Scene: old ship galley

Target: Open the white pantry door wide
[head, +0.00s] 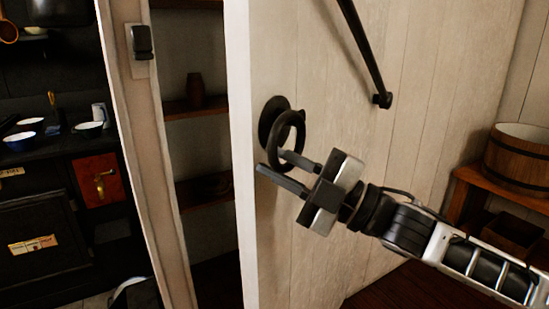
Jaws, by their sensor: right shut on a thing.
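The white pantry door (323,110) stands partly open, with its free edge toward the left and a gap between it and the frame. A dark round ring handle (290,128) is mounted on the door near that edge. My right gripper (287,170) comes in from the lower right and is shut on the lower part of the ring, one finger passing on each side of it. My left gripper is not in view.
The door frame (142,160) with a dark latch piece (142,42) is left of the gap. Inside are shelves (196,106) with a brown jar (195,90). A wooden bucket (518,160) stands on a bench (478,180) at the right. A black stove area (45,220) is at far left.

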